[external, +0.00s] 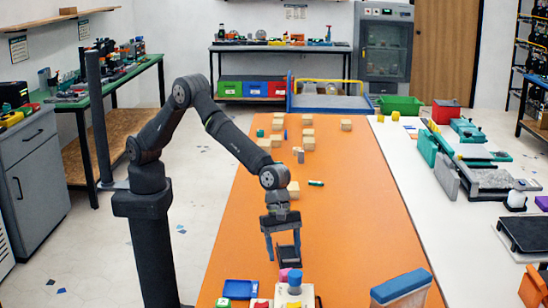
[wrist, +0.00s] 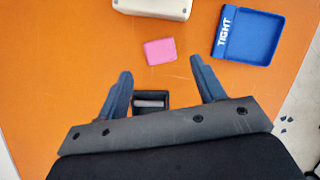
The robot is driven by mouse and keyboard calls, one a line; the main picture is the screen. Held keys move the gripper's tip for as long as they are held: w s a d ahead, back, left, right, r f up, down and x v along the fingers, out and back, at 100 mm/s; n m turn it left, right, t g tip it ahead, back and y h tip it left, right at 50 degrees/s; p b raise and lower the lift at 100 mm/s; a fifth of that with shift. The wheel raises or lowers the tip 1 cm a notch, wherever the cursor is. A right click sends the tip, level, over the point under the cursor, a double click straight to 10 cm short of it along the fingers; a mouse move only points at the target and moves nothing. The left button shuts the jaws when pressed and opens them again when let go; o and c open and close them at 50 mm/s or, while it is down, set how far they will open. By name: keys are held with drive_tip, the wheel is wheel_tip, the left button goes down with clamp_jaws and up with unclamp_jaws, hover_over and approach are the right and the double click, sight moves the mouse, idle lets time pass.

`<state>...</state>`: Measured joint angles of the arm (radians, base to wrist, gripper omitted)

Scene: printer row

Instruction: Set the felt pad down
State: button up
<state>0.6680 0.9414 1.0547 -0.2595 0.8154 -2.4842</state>
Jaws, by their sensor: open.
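The felt pad, which I take to be the small pink square (wrist: 160,51), appears to lie flat on the orange table in the wrist view, beyond my fingertips. A bit of pink (external: 284,273) also shows in the external view, beside the pale box with the blue top. My gripper (wrist: 162,74) is open, its two fingers wide apart with nothing held between them. In the external view my gripper (external: 283,258) points down over the near part of the table. The pad sits ahead of the gap between the fingers, apart from them.
A small black holder with a grey roller (wrist: 151,102) is near my gripper. A blue-topped box (external: 402,285) stands at right. The middle of the orange table (external: 345,220) is clear.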

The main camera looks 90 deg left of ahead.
sight(287, 270)
drive_tip(key=shift+v, duration=2.25)
drive_tip(key=shift+f, duration=0.1)
drive_tip(key=x, duration=1.1)
drive_tip(key=shift+d+f, duration=0.15)
drive_tip(key=shift+f, duration=0.2)
drive_tip(key=shift+w+d+r, duration=0.1)
drive_tip(key=shift+w+r, duration=0.05)
drive_tip(key=shift+r, duration=1.75)
drive_tip(key=shift+f, duration=0.1)
